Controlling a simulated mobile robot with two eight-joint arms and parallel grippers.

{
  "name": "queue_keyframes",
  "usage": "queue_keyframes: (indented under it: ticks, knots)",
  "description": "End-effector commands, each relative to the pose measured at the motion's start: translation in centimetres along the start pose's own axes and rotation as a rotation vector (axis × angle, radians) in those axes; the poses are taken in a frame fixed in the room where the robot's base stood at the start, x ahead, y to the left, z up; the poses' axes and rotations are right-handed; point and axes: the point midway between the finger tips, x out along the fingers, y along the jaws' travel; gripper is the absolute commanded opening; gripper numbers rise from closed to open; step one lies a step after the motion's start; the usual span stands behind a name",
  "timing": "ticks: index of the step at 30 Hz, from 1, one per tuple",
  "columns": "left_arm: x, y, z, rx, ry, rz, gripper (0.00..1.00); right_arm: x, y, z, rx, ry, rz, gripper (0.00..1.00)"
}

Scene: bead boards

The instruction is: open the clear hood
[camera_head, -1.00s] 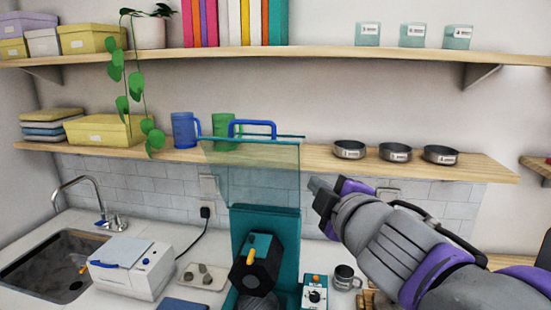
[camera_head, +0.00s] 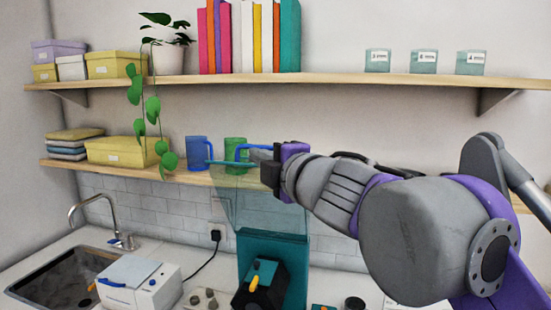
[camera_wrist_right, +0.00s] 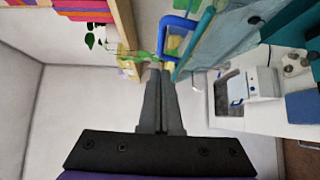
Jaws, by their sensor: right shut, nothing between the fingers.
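The clear hood (camera_head: 255,200) rises as a see-through panel above the teal machine (camera_head: 297,262), with a blue handle (camera_head: 243,150) at its upper edge. Its angle is hard to judge. My right gripper (camera_head: 268,166) is in front of the hood's upper right part and hides some of the handle. In the right wrist view, my right fingers (camera_wrist_right: 160,78) are shut with nothing between them. The blue handle (camera_wrist_right: 179,38) and hood (camera_wrist_right: 222,45) lie just beyond and right of the tips; contact cannot be told. My left gripper is not in view.
A wooden shelf (camera_head: 68,165) with blue and green mugs (camera_head: 197,153) runs behind the hood. A sink (camera_head: 60,275) and white device (camera_head: 140,285) are at left. My right arm covers much of the right side, including the shelf's bowls.

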Motion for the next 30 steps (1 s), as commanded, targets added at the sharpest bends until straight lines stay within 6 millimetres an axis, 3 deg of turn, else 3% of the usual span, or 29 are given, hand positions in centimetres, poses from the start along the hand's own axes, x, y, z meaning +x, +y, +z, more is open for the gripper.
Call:
queue_keyframes:
  ticks: [7,23,30]
  knots:
    - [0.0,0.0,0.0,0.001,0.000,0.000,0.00,2.1,0.0,2.5,0.001,-0.003,0.000,0.00]
    - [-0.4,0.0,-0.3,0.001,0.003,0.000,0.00,2.9,0.4,3.3,0.001,-0.003,0.001,0.00]
    - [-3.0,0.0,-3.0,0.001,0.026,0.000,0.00,6.6,2.8,7.0,-0.002,-0.005,0.004,0.00]
